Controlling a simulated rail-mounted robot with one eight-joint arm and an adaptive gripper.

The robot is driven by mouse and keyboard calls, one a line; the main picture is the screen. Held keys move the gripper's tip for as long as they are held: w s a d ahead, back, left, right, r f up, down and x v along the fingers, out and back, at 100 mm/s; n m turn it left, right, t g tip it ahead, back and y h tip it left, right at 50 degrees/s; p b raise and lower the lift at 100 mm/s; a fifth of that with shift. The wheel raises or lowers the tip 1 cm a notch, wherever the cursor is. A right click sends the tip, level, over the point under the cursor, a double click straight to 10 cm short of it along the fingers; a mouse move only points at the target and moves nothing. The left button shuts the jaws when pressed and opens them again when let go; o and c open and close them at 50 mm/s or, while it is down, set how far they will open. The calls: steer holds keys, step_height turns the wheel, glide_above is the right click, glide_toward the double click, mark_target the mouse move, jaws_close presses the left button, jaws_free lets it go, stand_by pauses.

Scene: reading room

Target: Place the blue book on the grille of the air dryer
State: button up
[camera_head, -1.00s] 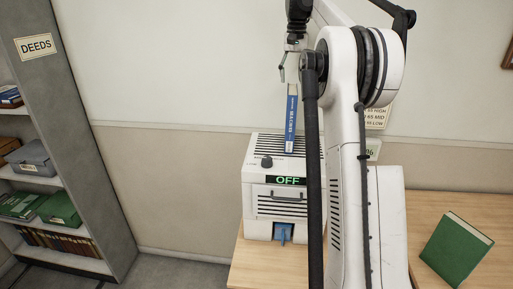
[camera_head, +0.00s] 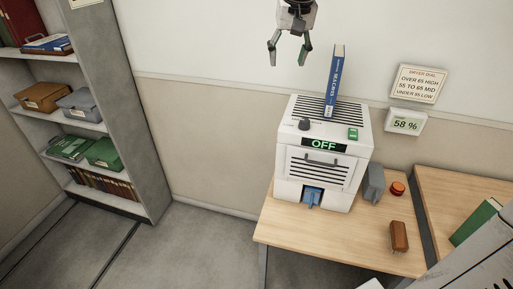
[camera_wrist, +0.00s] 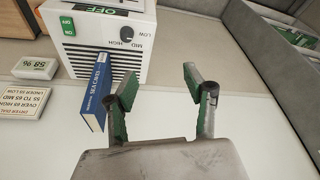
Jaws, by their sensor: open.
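The blue book (camera_head: 334,82) stands upright on the slotted top grille (camera_head: 311,106) of the white air dryer (camera_head: 318,165). The book also shows in the wrist view (camera_wrist: 97,93), its spine lettering visible, with its lower end at the grille. My gripper (camera_head: 288,56) is open and empty, up and to the left of the book in the head view and apart from it. In the wrist view, the green-padded fingers (camera_wrist: 160,98) are spread with nothing between them. The dryer's display reads OFF.
The dryer stands on a wooden table (camera_head: 285,228). To its right are a grey object (camera_head: 374,184), a red round button (camera_head: 397,188) and a brown block (camera_head: 399,237). A green book (camera_head: 475,222) is on the right. Shelves (camera_head: 160,150) stand at left. A wall meter (camera_head: 405,123) reads 58 %.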

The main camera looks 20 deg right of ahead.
steer(key=s+a+f+n+t, duration=0.2)
steer(key=s+a+f, duration=0.5)
steer(key=s+f, duration=0.2)
steer(key=s+a+f+n+t+y, duration=0.1)
steer(key=s+a+f+n, duration=0.1)
steer(key=s+a+f, duration=0.6)
steer(key=s+f, duration=0.1)
steer(key=s, duration=0.2)
steer(key=shift+s+a+t, duration=0.25)
steer(key=shift+s+t, duration=0.05)
steer(key=shift+t, duration=0.1)
step_height(320, 180, down, 9)
steer(key=b, duration=0.8)
steer(key=shift+r+b, duration=0.15)
steer(key=shift+b, duration=0.25)
steer(key=shift+o, duration=0.5)
